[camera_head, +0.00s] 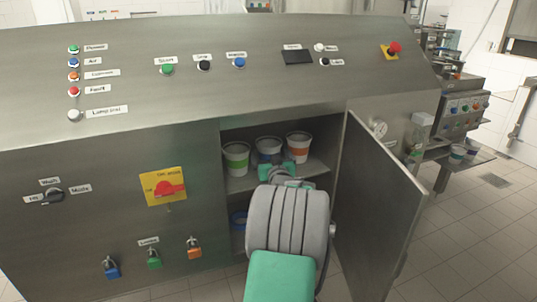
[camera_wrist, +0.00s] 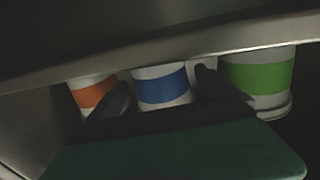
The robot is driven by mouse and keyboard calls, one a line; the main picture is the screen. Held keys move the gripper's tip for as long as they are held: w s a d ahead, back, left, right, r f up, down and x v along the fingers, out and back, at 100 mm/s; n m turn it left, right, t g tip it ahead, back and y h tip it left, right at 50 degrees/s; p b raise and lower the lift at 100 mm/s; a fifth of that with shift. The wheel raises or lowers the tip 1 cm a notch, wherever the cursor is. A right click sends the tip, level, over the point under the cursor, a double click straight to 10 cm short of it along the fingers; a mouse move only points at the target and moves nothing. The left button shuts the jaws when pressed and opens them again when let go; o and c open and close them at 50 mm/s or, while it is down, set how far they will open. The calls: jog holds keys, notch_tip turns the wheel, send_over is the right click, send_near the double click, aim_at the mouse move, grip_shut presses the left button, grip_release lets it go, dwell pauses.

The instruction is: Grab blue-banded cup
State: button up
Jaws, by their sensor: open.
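The blue-banded cup (camera_head: 268,147) stands upright on the upper shelf inside the open cabinet, between a green-banded cup (camera_head: 236,158) and an orange-banded cup (camera_head: 298,146). My gripper (camera_head: 284,170) reaches into the cabinet in front of the cups. In the wrist view the blue-banded cup (camera_wrist: 161,86) is in the middle, with one dark finger of my open gripper (camera_wrist: 163,82) towards each side of it. I cannot tell whether the fingers touch it. The orange-banded cup (camera_wrist: 92,94) is at left and the green-banded cup (camera_wrist: 257,76) at right. My arm hides part of the shelf.
The cabinet door (camera_head: 376,205) stands open to the right of my arm. A metal edge (camera_wrist: 150,65) crosses above the cups in the wrist view. The neighbouring cups stand close by.

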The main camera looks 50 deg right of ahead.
jog(key=shift+a, duration=0.1)
jog(key=c, duration=1.4)
